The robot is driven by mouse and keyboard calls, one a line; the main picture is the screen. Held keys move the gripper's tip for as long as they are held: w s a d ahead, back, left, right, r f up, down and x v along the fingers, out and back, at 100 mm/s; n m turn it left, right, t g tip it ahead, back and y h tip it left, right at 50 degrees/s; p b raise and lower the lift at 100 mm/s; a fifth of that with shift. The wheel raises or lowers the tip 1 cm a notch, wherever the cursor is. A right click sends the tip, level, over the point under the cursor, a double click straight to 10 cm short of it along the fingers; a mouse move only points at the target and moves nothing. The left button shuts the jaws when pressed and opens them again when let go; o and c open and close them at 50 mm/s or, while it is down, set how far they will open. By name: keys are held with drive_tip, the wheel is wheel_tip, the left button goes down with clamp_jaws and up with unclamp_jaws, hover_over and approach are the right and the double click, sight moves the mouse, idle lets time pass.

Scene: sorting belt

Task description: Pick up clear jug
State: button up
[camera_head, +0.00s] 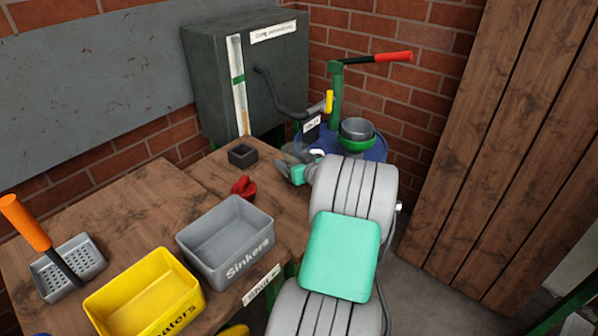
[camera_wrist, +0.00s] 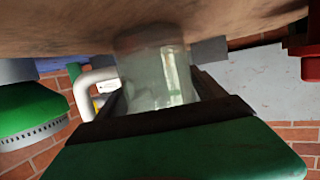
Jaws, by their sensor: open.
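The clear jug (camera_wrist: 155,65) is a see-through vessel with a white handle (camera_wrist: 92,84). In the wrist view, which looks upside down, it stands at the wooden surface, between the two dark fingers of my gripper (camera_wrist: 162,92). My gripper is open, with a finger on each side of the jug; I cannot tell whether either touches it. In the head view my gripper (camera_head: 288,172) is at the table's far right end, and the jug (camera_head: 299,149) shows only faintly behind it, mostly hidden by my arm.
A small dark box (camera_head: 243,155), a red object (camera_head: 243,187) and the grey Sinkers bin (camera_head: 226,236) are left of my arm. A yellow bin (camera_head: 145,296) and a grater-like tray (camera_head: 83,263) stand nearer.

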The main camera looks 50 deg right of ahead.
drive_tip(key=shift+c, duration=0.6)
drive_tip(key=c, duration=1.2)
drive_tip(key=shift+r, duration=0.15)
